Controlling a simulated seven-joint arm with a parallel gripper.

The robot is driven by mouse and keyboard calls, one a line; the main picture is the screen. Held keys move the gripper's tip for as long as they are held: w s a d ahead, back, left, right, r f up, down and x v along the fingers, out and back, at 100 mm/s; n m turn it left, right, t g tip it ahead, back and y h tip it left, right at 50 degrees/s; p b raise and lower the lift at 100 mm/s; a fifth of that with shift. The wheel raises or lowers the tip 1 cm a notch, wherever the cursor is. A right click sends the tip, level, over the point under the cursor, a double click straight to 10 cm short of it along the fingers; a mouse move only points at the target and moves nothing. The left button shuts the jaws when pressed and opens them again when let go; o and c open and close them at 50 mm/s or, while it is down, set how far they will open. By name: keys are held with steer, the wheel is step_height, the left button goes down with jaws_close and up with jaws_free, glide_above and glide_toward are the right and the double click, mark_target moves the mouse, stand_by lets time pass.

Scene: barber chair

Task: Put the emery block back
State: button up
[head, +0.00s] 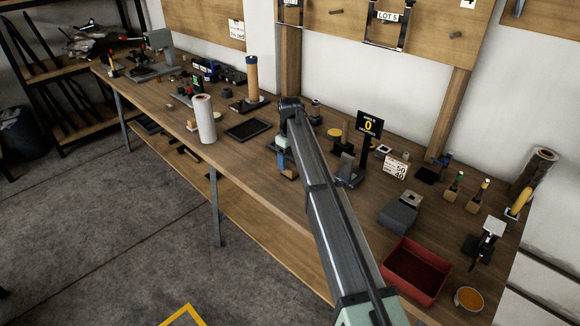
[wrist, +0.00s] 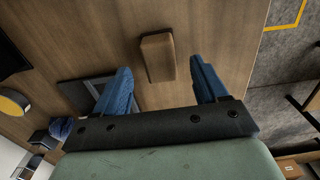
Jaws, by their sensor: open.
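A brown rectangular block (wrist: 157,57), which looks like the emery block, lies on the wooden bench top in the wrist view. My gripper (wrist: 164,84) is open, with its two blue fingers spread to either side of the block's lower end as pictured. I see bare wood between each finger and the block, so neither appears to touch it. In the head view my gripper (head: 287,164) hangs low over the front part of the bench, partly behind my own arm. I cannot make out the block clearly there.
The bench top (head: 225,160) has free wood near its front edge. A paper roll (head: 203,120) and a dark flat tray (head: 248,130) stand left of my gripper. A black counter sign (head: 370,125) and a red bin (head: 412,272) are to the right.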

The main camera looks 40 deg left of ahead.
mark_target(290, 166)
step_height(290, 166, up, 8)
stand_by(0.4)
steer(key=shift+r, duration=0.1)
